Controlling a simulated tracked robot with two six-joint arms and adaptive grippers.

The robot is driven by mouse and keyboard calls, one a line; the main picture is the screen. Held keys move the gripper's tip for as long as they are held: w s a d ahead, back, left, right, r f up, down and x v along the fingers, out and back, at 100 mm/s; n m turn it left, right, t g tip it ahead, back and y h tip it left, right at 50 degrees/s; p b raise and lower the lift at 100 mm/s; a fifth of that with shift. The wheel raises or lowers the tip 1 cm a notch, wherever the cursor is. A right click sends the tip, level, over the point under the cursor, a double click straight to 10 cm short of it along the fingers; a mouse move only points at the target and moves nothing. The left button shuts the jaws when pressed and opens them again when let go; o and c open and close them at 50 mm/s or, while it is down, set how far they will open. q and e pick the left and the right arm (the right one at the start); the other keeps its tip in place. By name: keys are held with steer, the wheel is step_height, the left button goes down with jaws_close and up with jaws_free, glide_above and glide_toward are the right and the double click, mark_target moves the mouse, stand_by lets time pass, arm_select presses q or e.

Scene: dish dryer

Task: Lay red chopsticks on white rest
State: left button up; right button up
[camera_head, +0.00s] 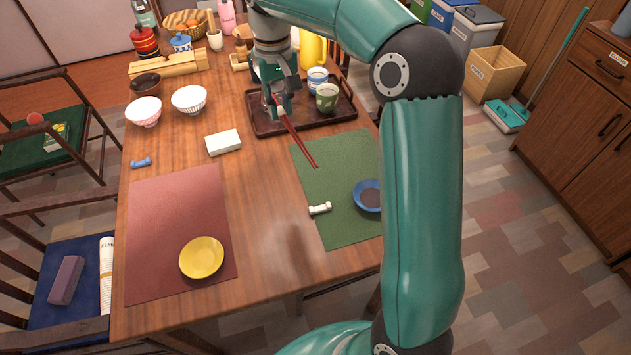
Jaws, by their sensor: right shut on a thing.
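My right gripper (278,108) is shut on the red chopsticks (298,142) near the front left part of the brown tray. The chopsticks point down to the right, with their free ends over the upper left part of the green mat. The white rest (320,209) lies lower down on the green mat, near its left edge, apart from the chopsticks. My left gripper is not in view.
The brown tray (262,126) holds a green cup (327,97) and another cup. A white block (223,143), a blue rest (141,162) and a yellow plate (201,257) are at the left.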

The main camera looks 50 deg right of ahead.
steer(key=s+d+f+m, duration=0.1)
steer(key=d+f+m, duration=0.15)
steer(key=d, duration=0.45)
glide_toward(309, 173)
steer(key=shift+n, duration=0.35)
steer(key=shift+f, duration=2.5)
steer(key=shift+f+b, duration=0.55)
steer(key=shift+b, duration=0.2)
steer(key=o, duration=0.8)
steer(key=shift+c, duration=0.2)
